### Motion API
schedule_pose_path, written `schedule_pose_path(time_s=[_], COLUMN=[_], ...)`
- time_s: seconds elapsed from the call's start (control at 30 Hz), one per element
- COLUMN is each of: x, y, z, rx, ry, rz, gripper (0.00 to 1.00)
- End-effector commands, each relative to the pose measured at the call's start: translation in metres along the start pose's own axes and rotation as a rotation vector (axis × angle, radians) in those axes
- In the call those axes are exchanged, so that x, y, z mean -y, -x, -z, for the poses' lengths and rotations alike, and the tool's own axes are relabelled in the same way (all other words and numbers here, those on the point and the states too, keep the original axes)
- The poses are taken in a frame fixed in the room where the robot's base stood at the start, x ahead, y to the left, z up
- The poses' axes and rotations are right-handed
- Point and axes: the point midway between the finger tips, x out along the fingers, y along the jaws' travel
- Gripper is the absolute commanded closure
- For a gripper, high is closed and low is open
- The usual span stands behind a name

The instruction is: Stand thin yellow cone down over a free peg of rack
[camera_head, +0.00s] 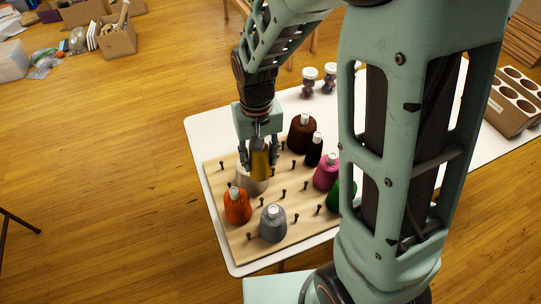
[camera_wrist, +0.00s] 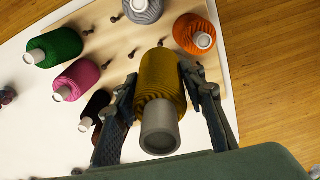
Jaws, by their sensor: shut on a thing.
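The yellow cone (camera_head: 261,163) is between the fingers of my gripper (camera_head: 260,152), above the left half of the rack. In the wrist view my gripper (camera_wrist: 159,78) has a finger on each side of the yellow cone (camera_wrist: 162,85), with its pale tube end toward the camera. The rack (camera_head: 251,239) is a light wooden board with dark upright pegs. A free peg (camera_head: 284,193) stands right of the yellow cone, and another free peg (camera_head: 222,168) stands near the left edge.
Orange (camera_head: 238,208), grey (camera_head: 273,224), pink (camera_head: 325,175), brown (camera_head: 301,134) and thin black (camera_head: 313,153) cones stand on the rack. A green cone (camera_head: 341,194) is partly behind my arm. Two jars (camera_head: 309,83) stand at the back of the white table (camera_head: 205,127).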

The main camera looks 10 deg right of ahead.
Motion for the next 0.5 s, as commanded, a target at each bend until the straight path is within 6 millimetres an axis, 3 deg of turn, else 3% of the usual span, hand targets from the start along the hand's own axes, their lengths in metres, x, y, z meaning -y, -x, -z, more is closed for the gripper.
schedule_pose_path(time_s=[0.27, 0.5], x=[0.002, 0.002], y=[-0.013, -0.043], z=[0.000, 0.000], rx=[0.001, 0.000], ry=[0.004, 0.004], rz=[0.000, 0.000], gripper=[0.87, 0.87])
